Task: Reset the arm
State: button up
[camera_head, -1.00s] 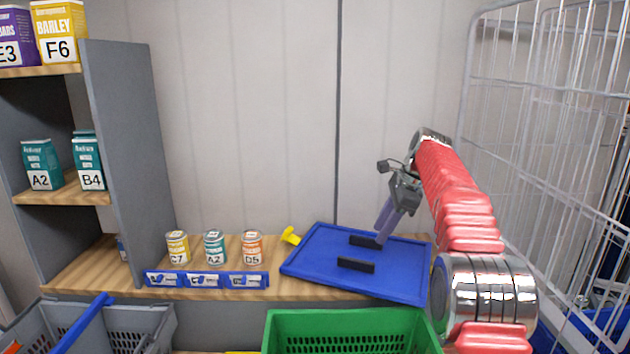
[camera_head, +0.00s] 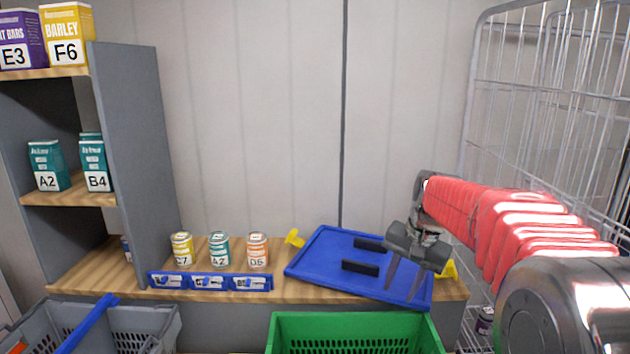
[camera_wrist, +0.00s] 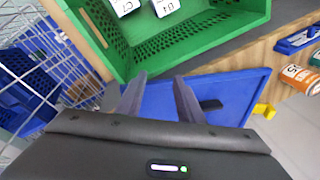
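My red-sleeved arm reaches in from the right in the head view. My gripper (camera_head: 402,287) points down over the right part of the blue tray (camera_head: 318,262). Its two grey fingers are apart with nothing between them. In the wrist view my gripper (camera_wrist: 158,95) also shows two separated fingers, with the blue tray (camera_wrist: 235,88) behind them. I cannot tell the exact height of the fingertips above the tray.
A green crate (camera_head: 355,318) stands in front of the shelf and holds labelled items (camera_wrist: 165,6). Two black blocks (camera_head: 360,268) are on the tray. Cans (camera_head: 219,250) stand left of it. A wire cage (camera_head: 545,100) is close on the right. A grey basket (camera_head: 140,325) is at lower left.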

jog(key=s+a+n+t, duration=0.1)
jog(key=s+n, duration=0.2)
jog(key=s, duration=1.1)
jog(key=s+a+n+t+h, duration=0.1)
jog(key=s+a+n+t, duration=0.1)
jog(key=s, duration=1.3)
jog(key=shift+a+n, duration=0.3)
jog(key=shift+n, duration=0.6)
jog(key=shift+s, duration=0.1)
